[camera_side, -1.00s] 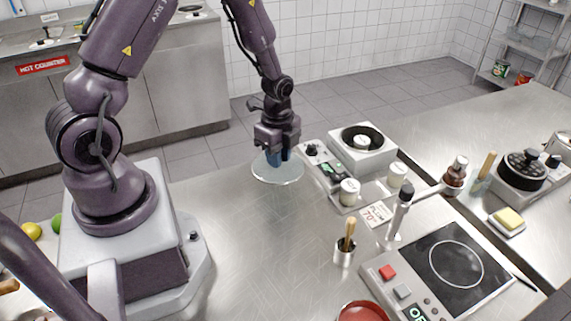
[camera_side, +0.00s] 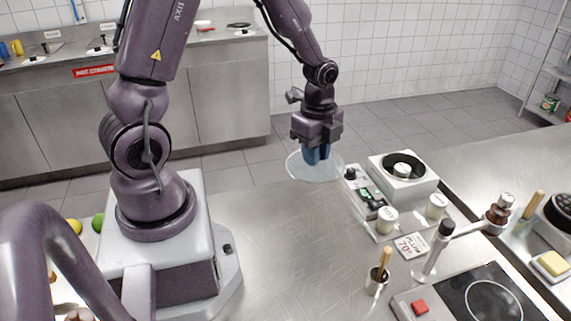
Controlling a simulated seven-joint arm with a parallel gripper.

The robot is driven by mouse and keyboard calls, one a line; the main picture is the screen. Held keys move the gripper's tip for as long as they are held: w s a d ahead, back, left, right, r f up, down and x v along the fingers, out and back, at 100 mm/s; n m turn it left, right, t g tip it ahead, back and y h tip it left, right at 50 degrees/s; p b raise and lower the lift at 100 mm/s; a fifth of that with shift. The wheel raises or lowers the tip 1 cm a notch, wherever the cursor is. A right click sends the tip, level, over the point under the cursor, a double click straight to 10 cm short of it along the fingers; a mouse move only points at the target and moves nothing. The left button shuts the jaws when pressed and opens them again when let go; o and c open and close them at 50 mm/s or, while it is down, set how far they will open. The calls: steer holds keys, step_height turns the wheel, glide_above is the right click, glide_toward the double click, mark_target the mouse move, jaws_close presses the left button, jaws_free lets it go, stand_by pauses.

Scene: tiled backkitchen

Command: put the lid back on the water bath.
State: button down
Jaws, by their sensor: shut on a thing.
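My gripper (camera_side: 317,154) is shut on a clear round lid (camera_side: 300,172), its blue fingers at the lid's middle. The lid looks about level and is held near the far edge of the steel counter; how high it is above the counter is hard to tell. The lid's knob is hidden by the fingers. The water bath (camera_side: 412,187), a white box with a dark round opening, stands just right of the lid. A white jar or cup shows in its opening. The lid is apart from the bath's opening.
Two white jars (camera_side: 386,219) and a "70°" card (camera_side: 410,245) are in front. A pot with a wooden-handled tool (camera_side: 378,275) and a hob (camera_side: 490,300) stand nearer. The counter (camera_side: 285,240) left of these is clear.

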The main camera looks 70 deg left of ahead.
steer(key=w+a, duration=0.2)
steer(key=w, duration=2.3)
steer(key=shift+w+f, duration=0.15)
steer(key=shift+f, duration=3)
steer(key=shift+f, duration=0.15)
steer(key=shift+c, duration=2.4)
jaws_free()
step_height(320, 180, up, 7)
